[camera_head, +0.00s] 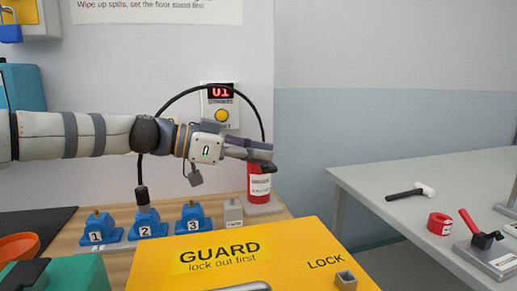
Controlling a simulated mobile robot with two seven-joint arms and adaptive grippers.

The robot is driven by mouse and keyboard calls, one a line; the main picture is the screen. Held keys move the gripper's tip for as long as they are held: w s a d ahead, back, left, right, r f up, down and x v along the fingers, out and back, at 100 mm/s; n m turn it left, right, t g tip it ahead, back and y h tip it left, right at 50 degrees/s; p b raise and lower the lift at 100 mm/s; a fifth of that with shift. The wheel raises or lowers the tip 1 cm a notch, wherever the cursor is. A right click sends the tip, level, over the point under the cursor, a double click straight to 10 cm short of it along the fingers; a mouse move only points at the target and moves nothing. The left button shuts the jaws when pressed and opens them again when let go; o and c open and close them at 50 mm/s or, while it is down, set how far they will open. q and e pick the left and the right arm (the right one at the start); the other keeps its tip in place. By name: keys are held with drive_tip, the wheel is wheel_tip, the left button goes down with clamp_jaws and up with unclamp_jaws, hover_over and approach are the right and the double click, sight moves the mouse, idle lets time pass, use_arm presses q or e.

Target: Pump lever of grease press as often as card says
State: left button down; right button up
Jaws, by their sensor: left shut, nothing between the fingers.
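A red cylinder with a white label (259,185), apparently the grease press, stands on a grey base at the back of the wooden bench. My left gripper (268,155) is shut and empty, just above its top. The gripper hides any lever there; I cannot tell whether it touches one. A black hose (184,94) arcs behind my left arm to a coupler (142,195) over blue block 2 (147,224). Blue blocks 1 (97,230) and 3 (193,219) stand beside it. The wall counter (220,96) appears to read 01. No pump-count card is readable. My right gripper is out of view.
A yellow GUARD box (302,246) fills the front middle. A small grey block (233,213) stands behind it. A wall poster (158,8) is cut off.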

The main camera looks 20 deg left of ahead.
use_arm(q)
drive_tip(key=shift+m+t, duration=0.3)
drive_tip(key=shift+m, duration=0.2)
drive_tip(key=f+b, duration=0.1)
drive_tip(key=f, duration=0.1)
drive_tip(key=f+b, duration=0.1)
drive_tip(key=f, duration=0.1)
drive_tip(key=f+b, duration=0.1)
drive_tip(key=f, duration=0.1)
drive_tip(key=shift+s+d, duration=0.15)
drive_tip(key=shift+s, duration=0.1)
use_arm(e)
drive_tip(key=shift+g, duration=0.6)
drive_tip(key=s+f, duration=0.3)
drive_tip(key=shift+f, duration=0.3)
